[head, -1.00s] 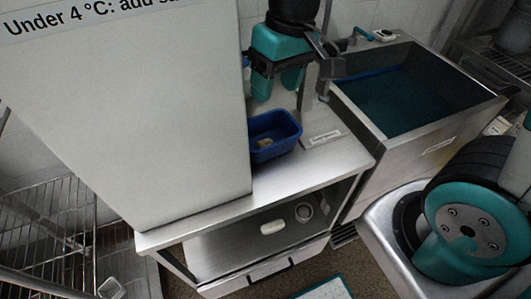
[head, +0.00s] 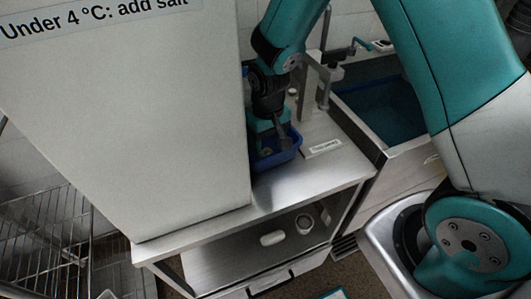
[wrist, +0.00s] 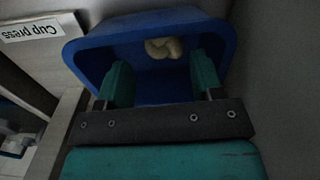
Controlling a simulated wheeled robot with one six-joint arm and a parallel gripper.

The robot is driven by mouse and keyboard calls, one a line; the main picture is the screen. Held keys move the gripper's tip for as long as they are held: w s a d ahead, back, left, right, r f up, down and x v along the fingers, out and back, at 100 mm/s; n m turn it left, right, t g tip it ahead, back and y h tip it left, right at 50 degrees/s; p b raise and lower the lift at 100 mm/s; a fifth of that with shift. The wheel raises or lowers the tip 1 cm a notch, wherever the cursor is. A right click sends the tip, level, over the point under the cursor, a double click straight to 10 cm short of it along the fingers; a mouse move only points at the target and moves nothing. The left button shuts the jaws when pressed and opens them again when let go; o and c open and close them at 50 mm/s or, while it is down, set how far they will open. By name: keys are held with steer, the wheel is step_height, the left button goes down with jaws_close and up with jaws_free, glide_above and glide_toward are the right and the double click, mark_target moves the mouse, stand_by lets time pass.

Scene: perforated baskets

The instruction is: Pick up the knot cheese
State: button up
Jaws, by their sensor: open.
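The knot cheese (wrist: 163,48) is a small pale, twisted piece lying in a blue tub (wrist: 92,55). In the wrist view it is near the tub's far wall, beyond my fingertips and apart from them. My gripper (wrist: 160,75) is open and empty, with its two teal fingers apart over the tub.
A tall grey panel (head: 130,130) stands close to the tub's left. A labelled plate (head: 323,147) lies to its right, with a metal stand (head: 310,95) behind. A water-filled sink (head: 385,112) is farther right. The steel counter front (head: 290,185) is clear.

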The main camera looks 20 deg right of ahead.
mark_target(266, 151)
steer(key=shift+w+a+f+p, duration=0.1)
steer(key=shift+f+p, duration=0.4)
steer(key=shift+f, duration=0.95)
steer(key=shift+w+a+f+p, duration=0.1)
steer(key=shift+f+p, duration=0.4)
steer(key=shift+f, duration=0.9)
steer(key=shift+c, duration=0.4)
steer(key=c, duration=0.6)
